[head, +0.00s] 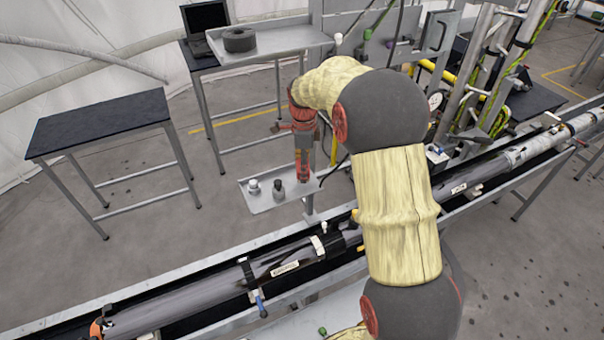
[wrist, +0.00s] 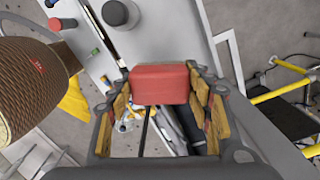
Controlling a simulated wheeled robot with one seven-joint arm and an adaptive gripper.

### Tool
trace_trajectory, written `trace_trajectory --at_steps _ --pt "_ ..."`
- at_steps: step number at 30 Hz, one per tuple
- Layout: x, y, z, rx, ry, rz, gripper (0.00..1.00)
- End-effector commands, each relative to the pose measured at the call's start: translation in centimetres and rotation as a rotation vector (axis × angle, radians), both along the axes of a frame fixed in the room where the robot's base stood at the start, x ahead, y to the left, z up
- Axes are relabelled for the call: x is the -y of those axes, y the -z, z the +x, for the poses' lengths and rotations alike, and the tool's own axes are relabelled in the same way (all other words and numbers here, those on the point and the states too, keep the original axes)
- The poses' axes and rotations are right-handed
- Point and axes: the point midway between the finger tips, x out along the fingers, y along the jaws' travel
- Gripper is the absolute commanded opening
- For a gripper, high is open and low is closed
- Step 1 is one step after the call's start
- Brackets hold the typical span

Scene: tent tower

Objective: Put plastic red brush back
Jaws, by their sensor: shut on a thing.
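The red plastic brush (wrist: 160,84) shows in the wrist view as a red block between my fingers. My gripper (wrist: 165,100) is shut on it, with a finger pad at each side. In the head view my gripper (head: 303,166) points down, just above or beside the back right part of a small grey tray (head: 262,207). Its fingers and the brush are too small there to tell apart. The brush's lower side is hidden.
A white-topped item (head: 254,186) and a dark bottle-like item (head: 279,191) stand on the small tray. A long pipe in a trough (head: 190,300) runs in front. A black table (head: 100,122) is at left, with open floor between.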

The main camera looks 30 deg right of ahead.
Motion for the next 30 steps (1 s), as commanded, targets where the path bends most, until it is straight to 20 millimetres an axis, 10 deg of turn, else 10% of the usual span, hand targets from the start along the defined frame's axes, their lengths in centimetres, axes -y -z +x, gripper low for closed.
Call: trace_trajectory --at_steps 19,20,30 --pt "-0.1 3.9 0.4 -0.001 0.0 0.0 0.23" --pt "-0.1 3.8 0.4 -0.001 0.0 0.0 0.51" --pt "-0.1 3.8 0.4 -0.001 0.0 0.0 0.69"
